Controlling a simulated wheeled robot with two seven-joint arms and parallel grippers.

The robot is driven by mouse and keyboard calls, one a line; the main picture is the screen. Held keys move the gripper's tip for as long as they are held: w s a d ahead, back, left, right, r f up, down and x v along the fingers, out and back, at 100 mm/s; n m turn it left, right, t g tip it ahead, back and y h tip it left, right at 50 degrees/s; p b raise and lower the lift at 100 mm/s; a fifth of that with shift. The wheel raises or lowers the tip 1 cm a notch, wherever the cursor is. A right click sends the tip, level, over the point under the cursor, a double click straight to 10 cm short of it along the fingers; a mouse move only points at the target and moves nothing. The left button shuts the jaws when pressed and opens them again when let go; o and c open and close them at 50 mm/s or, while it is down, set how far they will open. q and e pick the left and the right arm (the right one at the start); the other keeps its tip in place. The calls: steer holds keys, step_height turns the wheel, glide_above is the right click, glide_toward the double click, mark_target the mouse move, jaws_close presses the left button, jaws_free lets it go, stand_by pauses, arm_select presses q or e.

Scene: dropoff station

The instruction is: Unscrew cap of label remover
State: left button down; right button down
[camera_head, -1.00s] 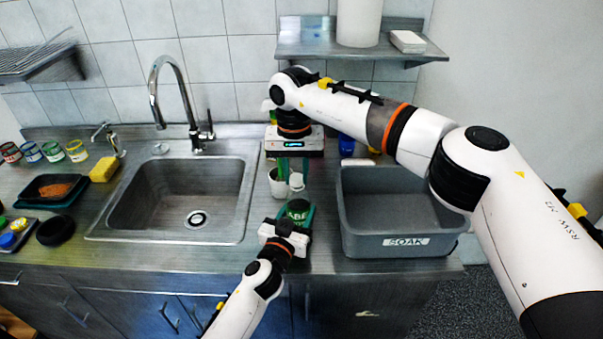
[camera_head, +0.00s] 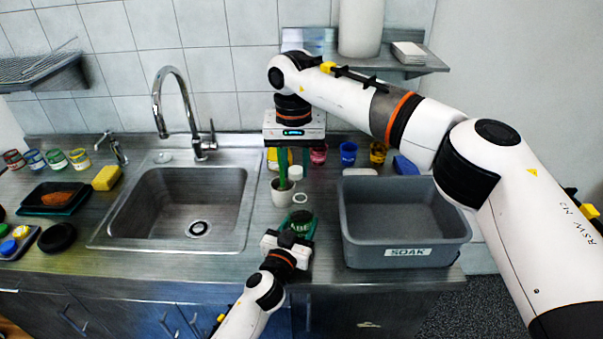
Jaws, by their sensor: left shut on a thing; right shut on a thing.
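The label remover (camera_head: 300,213) is a dark bottle with a green label, standing on the counter in front of the white cup. A white ring at its top looks like its open neck. My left gripper (camera_head: 298,228) is shut around the bottle from the front. My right gripper (camera_head: 294,166) points down from above, its green fingers shut on a small white cap (camera_head: 296,172). The cap appears above and behind the bottle's neck, apart from it. The fingers partly hide the cap.
A white cup (camera_head: 280,193) stands just left of the bottle. A grey SOAK bin (camera_head: 407,252) is close on the right, the sink (camera_head: 185,205) on the left. Pink (camera_head: 319,154), blue (camera_head: 348,153) and yellow (camera_head: 378,153) cups stand behind. A shelf (camera_head: 350,58) hangs above.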

arm_select(q)
steer(key=c, duration=0.5)
jaws_free()
steer(key=shift+a, duration=0.1)
